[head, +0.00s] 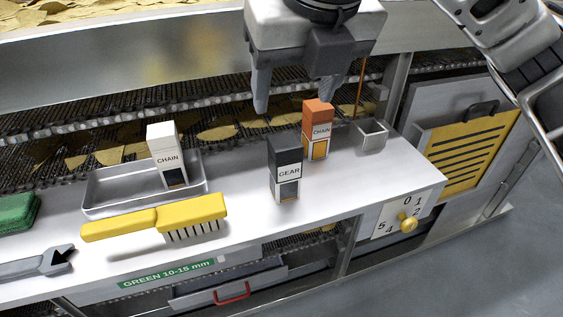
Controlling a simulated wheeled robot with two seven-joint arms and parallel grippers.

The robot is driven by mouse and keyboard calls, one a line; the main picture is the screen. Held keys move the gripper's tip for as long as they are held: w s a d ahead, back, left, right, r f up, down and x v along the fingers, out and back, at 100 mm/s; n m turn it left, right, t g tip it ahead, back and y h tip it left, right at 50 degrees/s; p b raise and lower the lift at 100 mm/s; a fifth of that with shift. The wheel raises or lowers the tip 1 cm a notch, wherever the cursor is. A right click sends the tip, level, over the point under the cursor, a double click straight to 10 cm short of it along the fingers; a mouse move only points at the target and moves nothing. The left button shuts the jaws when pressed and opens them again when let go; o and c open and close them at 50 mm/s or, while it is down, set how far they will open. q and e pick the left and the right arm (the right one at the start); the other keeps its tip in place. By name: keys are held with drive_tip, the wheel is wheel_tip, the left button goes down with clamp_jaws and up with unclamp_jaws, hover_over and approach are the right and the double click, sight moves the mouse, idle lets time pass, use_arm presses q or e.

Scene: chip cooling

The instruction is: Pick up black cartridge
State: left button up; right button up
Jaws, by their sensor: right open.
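The black cartridge (285,168), dark on top with a white band marked GEAR, stands upright on the metal shelf near its middle. My right gripper (292,100) hangs above and behind it in the head view, its two fingers pointing down and spread wide, with nothing between them. The fingertips are apart from the black cartridge. My left gripper is not in view.
An orange CHAIN cartridge (317,130) stands close behind right, near the right fingertip. A white CHAIN cartridge (165,156) stands in a metal tray (105,190). A yellow brush (155,219) lies in front. A small metal cup (369,136) stands right. Conveyors with chips run behind.

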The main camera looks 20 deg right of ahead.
sight(285, 140)
drive_tip(key=x, duration=1)
drive_tip(key=shift+d, duration=0.15)
drive_tip(key=f, duration=0.3)
drive_tip(key=f+p, duration=0.1)
drive_tip(key=shift+w+f, duration=0.3)
drive_tip(key=shift+f, duration=0.05)
drive_tip(key=shift+w+f, duration=0.2)
drive_tip(key=shift+f, duration=0.25)
drive_tip(key=c, duration=1.1)
